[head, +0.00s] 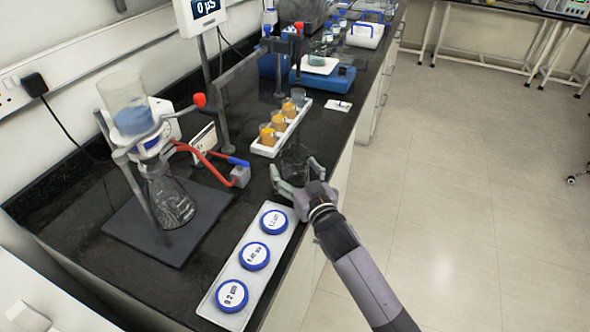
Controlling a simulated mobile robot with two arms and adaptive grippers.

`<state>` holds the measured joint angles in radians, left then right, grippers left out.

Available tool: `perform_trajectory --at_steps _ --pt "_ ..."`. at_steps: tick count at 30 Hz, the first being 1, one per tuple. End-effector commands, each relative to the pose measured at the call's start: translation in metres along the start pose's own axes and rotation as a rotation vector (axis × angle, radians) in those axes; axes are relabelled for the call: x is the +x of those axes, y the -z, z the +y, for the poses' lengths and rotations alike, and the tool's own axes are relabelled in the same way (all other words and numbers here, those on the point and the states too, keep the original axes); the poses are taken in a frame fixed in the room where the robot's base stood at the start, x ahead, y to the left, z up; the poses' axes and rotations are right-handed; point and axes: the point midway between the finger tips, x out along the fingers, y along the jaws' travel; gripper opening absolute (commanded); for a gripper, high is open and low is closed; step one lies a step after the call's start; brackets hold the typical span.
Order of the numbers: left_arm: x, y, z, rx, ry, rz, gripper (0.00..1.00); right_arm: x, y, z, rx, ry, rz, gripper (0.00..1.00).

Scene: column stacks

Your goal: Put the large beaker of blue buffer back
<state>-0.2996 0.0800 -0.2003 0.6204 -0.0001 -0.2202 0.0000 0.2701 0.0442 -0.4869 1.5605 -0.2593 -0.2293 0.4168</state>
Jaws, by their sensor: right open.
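My right gripper (297,185) is open at the front edge of the black bench. A clear glass beaker (296,156) stands upright between or just beyond its fingers; I cannot tell whether they touch it. No blue shows in this beaker; the dark bench shows through the glass. Blue contents show in a clear cylindrical vessel (127,103) held upright on a stand at the left, above a conical flask (171,202). No other large vessel of blue liquid is clear in this view. My left gripper is not in view.
A white tray (204,309) with three blue-rimmed labelled discs lies in front of the right gripper. A white rack (262,151) of orange-filled vessels stands behind it. Red tubing (203,158) runs from the left stand to a small block. Bare bench lies between stand and tray.

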Motion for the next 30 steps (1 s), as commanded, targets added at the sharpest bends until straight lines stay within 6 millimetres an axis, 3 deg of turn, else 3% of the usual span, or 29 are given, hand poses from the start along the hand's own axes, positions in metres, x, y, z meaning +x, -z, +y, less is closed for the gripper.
perform_trajectory --at_steps 7,21,30 --pt "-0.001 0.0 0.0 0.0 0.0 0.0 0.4 -0.008 0.002 0.0 -0.001 0.0 0.0 0.76" --pt "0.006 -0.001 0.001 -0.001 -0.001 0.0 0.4 -0.1 0.001 0.0 -0.001 0.0 -0.001 0.76" --pt "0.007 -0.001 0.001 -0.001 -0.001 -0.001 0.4 -0.12 0.003 0.0 -0.001 0.0 0.0 0.76"
